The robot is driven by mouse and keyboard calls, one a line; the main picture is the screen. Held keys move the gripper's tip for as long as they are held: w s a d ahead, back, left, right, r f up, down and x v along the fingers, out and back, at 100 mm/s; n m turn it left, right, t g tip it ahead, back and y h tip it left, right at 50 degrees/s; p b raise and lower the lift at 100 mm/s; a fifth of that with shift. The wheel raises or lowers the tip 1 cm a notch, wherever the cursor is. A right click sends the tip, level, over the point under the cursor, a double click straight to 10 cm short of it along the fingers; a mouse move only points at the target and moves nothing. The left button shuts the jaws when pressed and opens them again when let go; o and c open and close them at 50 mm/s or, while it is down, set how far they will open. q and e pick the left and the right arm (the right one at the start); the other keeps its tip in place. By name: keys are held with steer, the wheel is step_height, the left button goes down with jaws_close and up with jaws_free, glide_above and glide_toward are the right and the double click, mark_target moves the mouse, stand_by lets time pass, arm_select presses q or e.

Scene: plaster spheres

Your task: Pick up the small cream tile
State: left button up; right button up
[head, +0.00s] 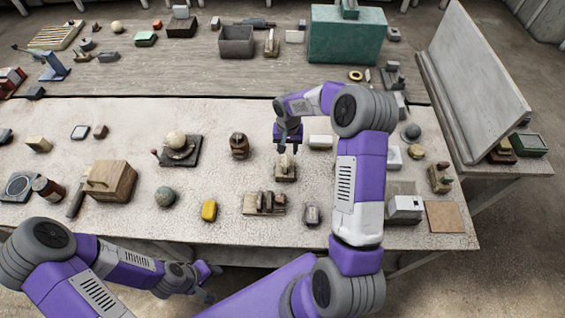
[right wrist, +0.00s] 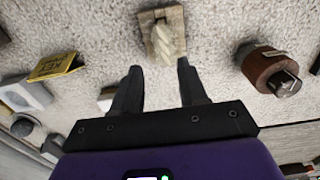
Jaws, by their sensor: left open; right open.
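A small cream-beige tile (head: 278,177) lies on the near table, with a pale carved lump on top. In the right wrist view the tile (right wrist: 146,18) shows around the lump, just beyond the fingertips. I cannot tell for certain that this is the named tile; a pale block (head: 320,141) lies to its right. My right gripper (head: 288,150) is open and empty, above the table at the tile's far side; it also shows in the right wrist view (right wrist: 158,67). My left gripper (head: 212,283) is open and empty, in front of the table's near edge.
A brown jar (head: 239,146) stands left of the right gripper. A wooden clamp-like block (head: 264,203), a yellow object (head: 209,210) and a grey-green sphere (head: 165,196) lie nearer. My right arm hides part of the table. Bare table lies between the jar and tile.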

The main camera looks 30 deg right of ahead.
mark_target(285, 160)
steer(key=f, duration=0.3)
steer(key=a+f, duration=0.1)
steer(key=f, duration=0.1)
steer(key=shift+f+p, duration=0.35)
steer(key=shift+p, duration=0.05)
steer(key=shift+f, duration=0.4)
jaws_close()
